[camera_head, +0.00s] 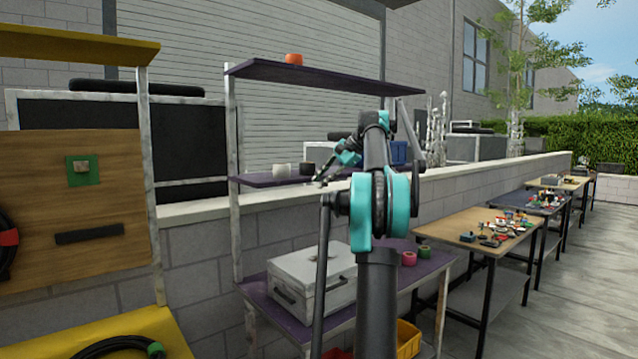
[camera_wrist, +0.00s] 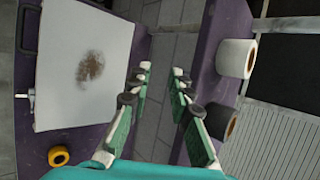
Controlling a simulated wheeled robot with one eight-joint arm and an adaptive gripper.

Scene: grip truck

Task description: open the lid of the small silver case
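The small silver case (camera_head: 318,268) stands on the lower purple table with its lid shut. A dark handle shows on its front side. Part of its right side is hidden behind my arm. In the wrist view the case's pale lid (camera_wrist: 75,40) has a brown stain, with the handle and a small latch along its left edge. My gripper (camera_head: 328,172) is above the case, near the height of the middle purple shelf. In the wrist view my gripper (camera_wrist: 160,85) has its two teal fingers spread, with nothing between them; the case lies to their left.
A yellow tape roll (camera_wrist: 59,156) lies beside the case. The top shelf (camera_head: 320,76) and a post (camera_head: 234,180) stand near my arm.

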